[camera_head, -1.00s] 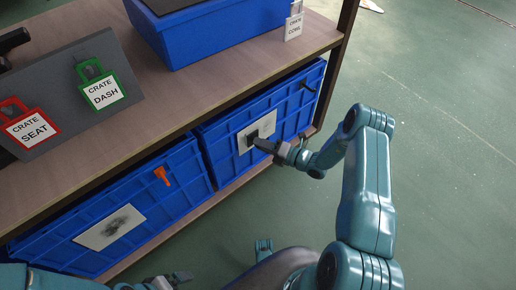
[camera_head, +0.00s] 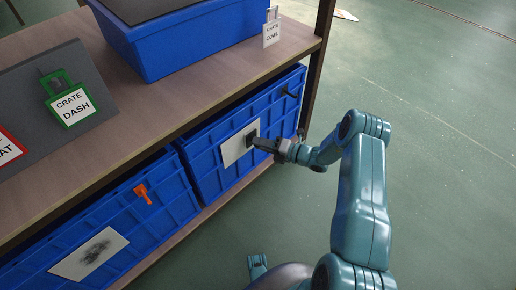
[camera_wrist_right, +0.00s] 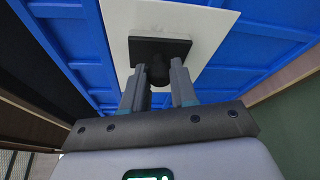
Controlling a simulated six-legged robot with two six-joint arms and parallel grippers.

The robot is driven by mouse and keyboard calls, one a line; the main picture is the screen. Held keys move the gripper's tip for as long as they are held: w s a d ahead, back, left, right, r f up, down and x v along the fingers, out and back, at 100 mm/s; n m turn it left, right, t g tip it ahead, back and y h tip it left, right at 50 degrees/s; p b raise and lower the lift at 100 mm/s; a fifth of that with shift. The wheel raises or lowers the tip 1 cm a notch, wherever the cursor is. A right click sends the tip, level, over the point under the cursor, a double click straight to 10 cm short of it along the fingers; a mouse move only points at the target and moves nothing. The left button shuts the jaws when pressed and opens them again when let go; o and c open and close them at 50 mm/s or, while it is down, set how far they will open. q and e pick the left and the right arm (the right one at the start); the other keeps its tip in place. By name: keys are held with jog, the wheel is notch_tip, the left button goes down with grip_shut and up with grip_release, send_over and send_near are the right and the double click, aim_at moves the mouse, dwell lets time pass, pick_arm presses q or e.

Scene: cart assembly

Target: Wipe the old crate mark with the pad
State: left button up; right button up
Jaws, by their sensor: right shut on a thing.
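My right gripper (camera_head: 268,146) is shut on the black square pad (camera_head: 250,139) by its knob, and the pad is at the white plate (camera_head: 232,151) on the right blue crate (camera_head: 203,164). In the right wrist view the gripper (camera_wrist_right: 157,88) holds the pad (camera_wrist_right: 160,45) flat to the plate (camera_wrist_right: 118,20); I cannot tell how firmly it touches. No mark shows on the bare part of this plate; the part behind the pad is hidden. A dark smudge (camera_head: 97,248) is on the white plate of the left blue crate (camera_head: 117,210). My left gripper is out of view.
The crates stand under a wooden shelf (camera_head: 190,96) with a dark post (camera_head: 318,65) at right. A blue bin (camera_head: 190,40) and tags are above.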

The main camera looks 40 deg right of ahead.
jog(key=d, duration=0.1)
jog(key=d+b, duration=0.2)
jog(key=shift+w+d, duration=0.2)
jog(key=shift+w, duration=0.1)
jog(key=shift+s+r, duration=0.1)
jog(key=a+p, duration=0.6)
jog(key=a, duration=0.8)
jog(key=shift+s, duration=0.45)
dwell(0.4)
